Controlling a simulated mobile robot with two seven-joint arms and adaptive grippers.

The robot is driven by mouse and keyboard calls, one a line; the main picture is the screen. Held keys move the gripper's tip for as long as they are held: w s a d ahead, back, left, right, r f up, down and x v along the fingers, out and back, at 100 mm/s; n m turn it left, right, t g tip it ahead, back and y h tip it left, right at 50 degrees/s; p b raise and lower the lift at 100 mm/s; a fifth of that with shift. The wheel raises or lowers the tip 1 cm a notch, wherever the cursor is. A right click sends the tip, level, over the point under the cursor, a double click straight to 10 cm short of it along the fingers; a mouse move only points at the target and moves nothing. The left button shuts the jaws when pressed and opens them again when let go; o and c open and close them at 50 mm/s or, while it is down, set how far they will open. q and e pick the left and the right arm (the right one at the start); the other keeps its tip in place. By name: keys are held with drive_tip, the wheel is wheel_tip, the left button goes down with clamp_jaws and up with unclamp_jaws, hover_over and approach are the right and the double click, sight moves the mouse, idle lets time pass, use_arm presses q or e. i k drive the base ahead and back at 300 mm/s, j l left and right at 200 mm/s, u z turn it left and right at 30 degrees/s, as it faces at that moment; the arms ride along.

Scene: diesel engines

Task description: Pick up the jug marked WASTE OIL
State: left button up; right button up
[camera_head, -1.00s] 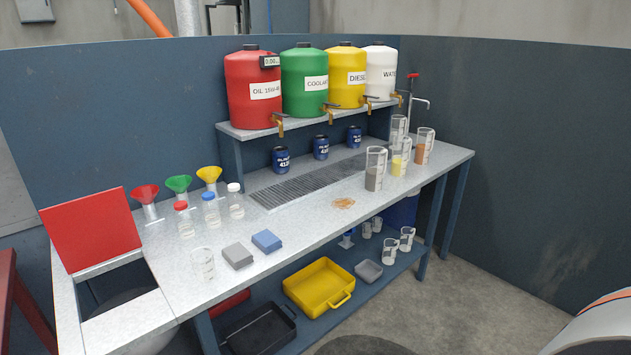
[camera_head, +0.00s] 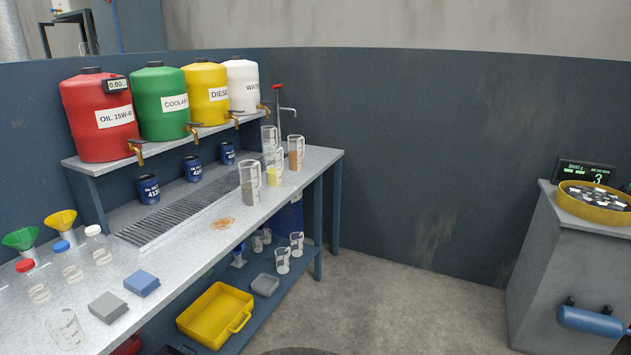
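Several clear jugs stand at the right end of the workbench (camera_head: 190,262). One jug (camera_head: 249,190) holds dark grey-brown liquid, one jug (camera_head: 272,177) holds yellow liquid, and one jug (camera_head: 295,160) holds orange-brown liquid. Another jug (camera_head: 268,138) behind them looks clear. Smaller jugs (camera_head: 282,262) stand on the lower shelf. I cannot read a WASTE OIL marking on any of them. Neither of my grippers is in view.
Red, green, yellow and white tanks with taps stand on a raised shelf (camera_head: 110,160). Blue cans (camera_head: 193,168) sit below. A yellow tray (camera_head: 215,312) is on the lower shelf. A grey cabinet (camera_head: 565,270) stands right, with open floor (camera_head: 385,300) between.

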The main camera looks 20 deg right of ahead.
sight(250, 171)
drive_tip(key=i+l, duration=0.35)
drive_tip(key=i+l+u, duration=0.1)
drive_tip(key=i+l, duration=0.25)
drive_tip(key=i+l+u, duration=0.1)
drive_tip(key=i+l, duration=0.2)
drive_tip(key=l, duration=0.15)
drive_tip(key=i+l, duration=0.3)
drive_tip(key=l, duration=0.15)
drive_tip(key=i+l+u, duration=0.1)
drive_tip(key=i+l, duration=0.5)
drive_tip(key=l, duration=0.25)
drive_tip(key=i+l+u, duration=0.15)
drive_tip(key=i+l, duration=0.15)
drive_tip(key=l, duration=0.15)
